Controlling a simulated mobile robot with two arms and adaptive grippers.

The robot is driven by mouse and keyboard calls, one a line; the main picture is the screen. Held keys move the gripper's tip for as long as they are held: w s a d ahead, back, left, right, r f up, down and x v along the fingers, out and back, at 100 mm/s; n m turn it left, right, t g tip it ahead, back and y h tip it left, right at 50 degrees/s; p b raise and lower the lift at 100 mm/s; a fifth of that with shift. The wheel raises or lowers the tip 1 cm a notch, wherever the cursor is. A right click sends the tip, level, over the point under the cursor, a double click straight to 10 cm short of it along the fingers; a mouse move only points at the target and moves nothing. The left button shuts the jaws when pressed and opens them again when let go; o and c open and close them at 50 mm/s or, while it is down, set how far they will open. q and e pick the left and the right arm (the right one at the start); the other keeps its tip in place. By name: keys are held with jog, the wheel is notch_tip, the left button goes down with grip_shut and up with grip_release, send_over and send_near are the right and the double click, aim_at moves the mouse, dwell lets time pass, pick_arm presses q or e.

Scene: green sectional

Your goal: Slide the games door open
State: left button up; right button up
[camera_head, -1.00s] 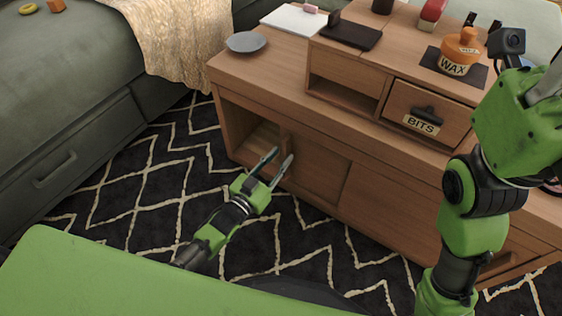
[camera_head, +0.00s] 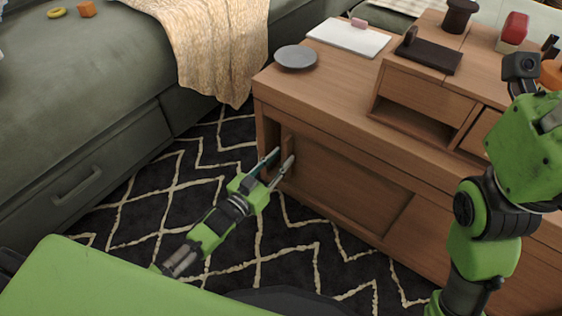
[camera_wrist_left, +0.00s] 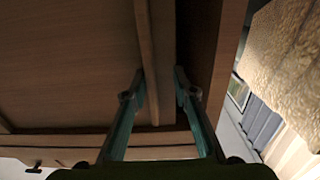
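The low wooden cabinet (camera_head: 420,185) has a sliding door (camera_head: 340,190) in its front, with an upright handle strip (camera_head: 289,150) along its left edge. No games label is readable. A narrow dark opening shows between the strip and the cabinet's left end. My left gripper (camera_head: 279,166) is at the strip, fingers apart. In the left wrist view the strip (camera_wrist_left: 149,70) runs between the two fingertips (camera_wrist_left: 159,88), close to the left one, with a gap to the right one. My right arm is at the right; its gripper is not visible.
On the cabinet top are a grey plate (camera_head: 296,57), a white board (camera_head: 348,38), a dark tray (camera_head: 428,55) and a red-topped object (camera_head: 513,30). A green sofa (camera_head: 90,110) with a cream throw (camera_head: 215,45) stands at the left. Patterned rug (camera_head: 215,150) lies between.

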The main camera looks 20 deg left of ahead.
pick_arm(q)
jog(key=shift+s+a, duration=0.1)
jog(key=p+v, duration=0.7)
jog(key=v, duration=0.8)
jog(key=shift+s, duration=0.35)
dwell(0.8)
jog(key=shift+a, duration=0.1)
jog(key=shift+r, duration=0.1)
